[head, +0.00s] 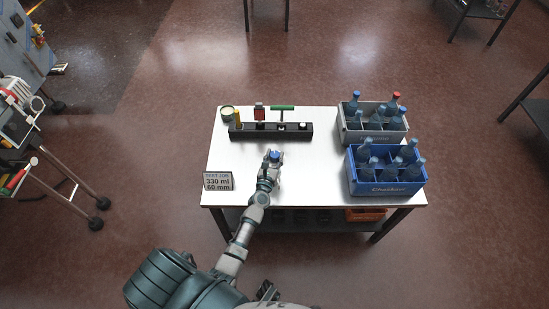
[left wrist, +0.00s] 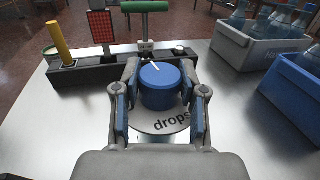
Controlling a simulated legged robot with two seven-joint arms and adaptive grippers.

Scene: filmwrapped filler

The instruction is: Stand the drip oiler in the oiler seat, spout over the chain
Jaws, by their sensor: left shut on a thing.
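A blue round knob (left wrist: 160,86) with a white pointer line sits above a grey disc lettered "drops" (left wrist: 172,122). I take it to be the top of the drip oiler (head: 275,154). My left gripper (left wrist: 158,98) is shut on it, one finger on each side, over the front middle of the white table. The oiler's lower part and spout are hidden, and I cannot tell whether it touches the table. A black rack (head: 245,134) stands behind it, apart from the gripper. I cannot make out which place is the oiler seat, nor any chain. My right gripper is not in view.
The rack bears a yellow handle (left wrist: 59,40), a red piece (left wrist: 101,26) and a green T-handle (left wrist: 145,7). A grey crate (head: 378,137) and a blue crate (head: 388,188), both with bottles, fill the table's right. A sign (head: 218,181) stands front left. The table (head: 310,185) is bare between.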

